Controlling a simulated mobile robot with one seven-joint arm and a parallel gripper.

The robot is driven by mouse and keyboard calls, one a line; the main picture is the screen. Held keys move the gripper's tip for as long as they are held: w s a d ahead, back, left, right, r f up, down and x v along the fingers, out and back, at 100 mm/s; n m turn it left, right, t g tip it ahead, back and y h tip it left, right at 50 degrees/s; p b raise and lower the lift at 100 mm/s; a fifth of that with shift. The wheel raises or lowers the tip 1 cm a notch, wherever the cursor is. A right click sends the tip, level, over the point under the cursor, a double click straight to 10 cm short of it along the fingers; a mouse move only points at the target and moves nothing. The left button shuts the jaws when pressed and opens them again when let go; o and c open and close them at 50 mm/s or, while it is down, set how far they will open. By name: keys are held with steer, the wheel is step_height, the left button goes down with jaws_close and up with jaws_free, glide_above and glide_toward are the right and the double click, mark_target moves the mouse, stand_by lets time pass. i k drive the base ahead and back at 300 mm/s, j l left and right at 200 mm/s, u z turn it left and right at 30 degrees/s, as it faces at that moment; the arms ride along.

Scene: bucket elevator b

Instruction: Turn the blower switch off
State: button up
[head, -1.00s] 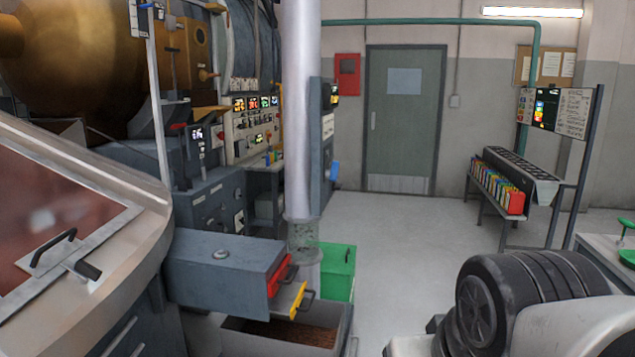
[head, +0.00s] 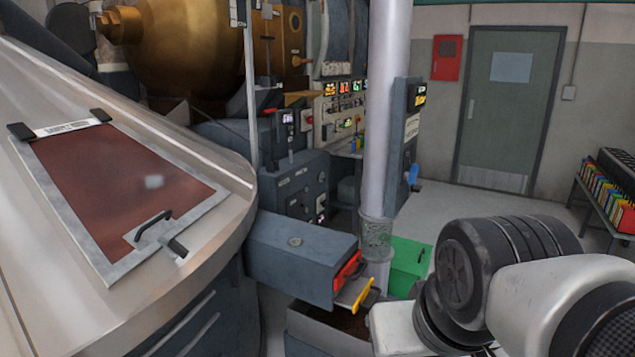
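I cannot tell for certain which control is the blower switch. A tall grey panel (head: 405,140) stands just behind the pale vertical pipe (head: 388,110), with a small lit display (head: 419,95) near its top and a blue handle (head: 413,174) low on its right side. Behind the pipe, a control panel (head: 338,118) carries lit displays and several small knobs or switches, too small to read. My gripper is out of view; only my arm links show at the lower right.
A large metal machine with a hatch (head: 120,190) fills the left. Clear floor (head: 470,205) lies between the pipe and the door (head: 508,110).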

mark_target(418, 189)
steer(key=i+l+u, duration=0.3)
steer(key=l, duration=0.35)
steer(key=i+l+u, duration=0.15)
steer(key=l, duration=0.25)
steer(key=i+l, duration=0.15)
steer(key=l, duration=0.2)
steer(key=i+l, duration=0.15)
steer(key=l, duration=0.2)
steer(key=i+l+u, duration=0.1)
steer(key=l, duration=0.3)
steer(key=i+l, duration=0.2)
steer(key=l, duration=0.15)
steer(key=i+l, duration=0.1)
steer(key=l, duration=0.25)
steer(key=i+l, duration=0.15)
steer(key=l, duration=0.25)
steer(key=i+l+u, duration=0.1)
steer(key=l, duration=0.25)
